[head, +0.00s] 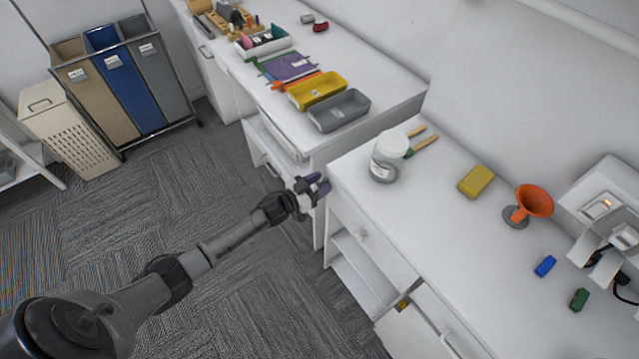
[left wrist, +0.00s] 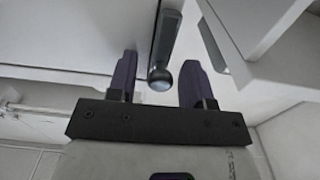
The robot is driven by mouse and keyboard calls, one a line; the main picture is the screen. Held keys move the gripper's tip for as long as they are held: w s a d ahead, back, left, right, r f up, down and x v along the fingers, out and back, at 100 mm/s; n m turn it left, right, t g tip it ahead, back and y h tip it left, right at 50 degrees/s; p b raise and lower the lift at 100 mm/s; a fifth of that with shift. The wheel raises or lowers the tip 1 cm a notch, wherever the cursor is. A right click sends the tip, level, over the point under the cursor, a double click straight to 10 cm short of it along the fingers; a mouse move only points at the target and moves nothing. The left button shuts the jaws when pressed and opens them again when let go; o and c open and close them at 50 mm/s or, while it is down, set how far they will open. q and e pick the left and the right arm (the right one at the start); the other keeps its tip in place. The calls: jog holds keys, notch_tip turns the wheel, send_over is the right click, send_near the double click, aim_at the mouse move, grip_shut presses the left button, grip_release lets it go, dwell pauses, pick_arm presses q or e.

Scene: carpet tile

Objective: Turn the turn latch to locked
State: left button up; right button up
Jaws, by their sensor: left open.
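My left gripper (head: 314,186) reaches the front of the white cabinets, near the gap between the two counters, in the head view. In the left wrist view its two dark purple fingers (left wrist: 158,66) are apart. A grey bar with a rounded dark end, which looks like the turn latch (left wrist: 168,38), shows between them beside a white panel edge. I cannot tell whether a finger touches it. In the head view the latch is not clearly visible near the gripper. My right gripper is not in view.
The right counter (head: 445,215) holds a lidded jar (head: 388,158), a yellow sponge (head: 476,181) and an orange funnel (head: 534,202). A white knob (head: 362,235) sits on the cabinet front, above an open compartment. Carpet floor lies free to the left; bins (head: 112,95) stand farther back.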

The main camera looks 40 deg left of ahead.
pick_arm(q)
jog(key=shift+c, duration=0.4)
grip_shut()
